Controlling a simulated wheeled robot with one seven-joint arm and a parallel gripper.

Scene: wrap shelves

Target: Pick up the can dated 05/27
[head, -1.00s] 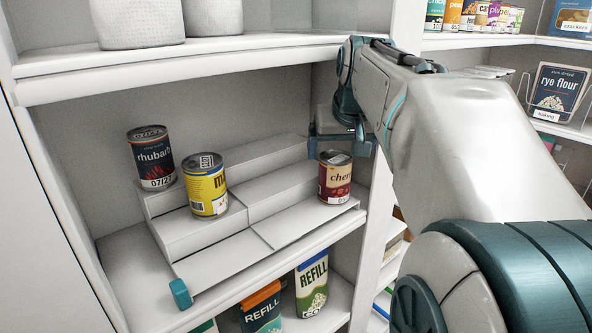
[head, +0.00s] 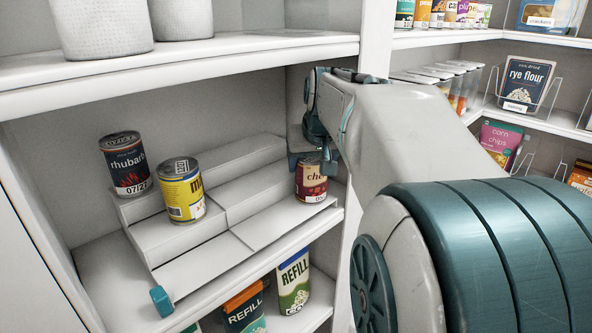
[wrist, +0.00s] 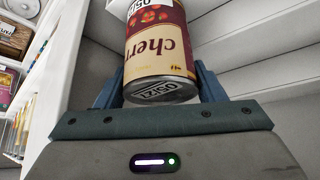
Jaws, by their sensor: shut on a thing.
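A dark red and cream cherry can (head: 311,184) stands upright at the right end of the stepped riser (head: 185,272). My gripper (head: 312,160) is around its upper part, shut on it. In the wrist view, the cherry can (wrist: 158,48) shows upside down between my gripper's fingers (wrist: 157,88). Its date begins with 05; the last digits are hard to read. A dark rhubarb can (head: 126,163), dated 07/27, stands at the left on a higher step. A yellow can (head: 181,190) stands beside it, a step lower; its date is not readable.
The shelf board above (head: 180,65) holds white textured containers and is close over my arm. REFILL packages (head: 293,281) stand on the shelf below. A white upright (head: 350,250) is right of the cherry can. The riser's middle steps are free.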

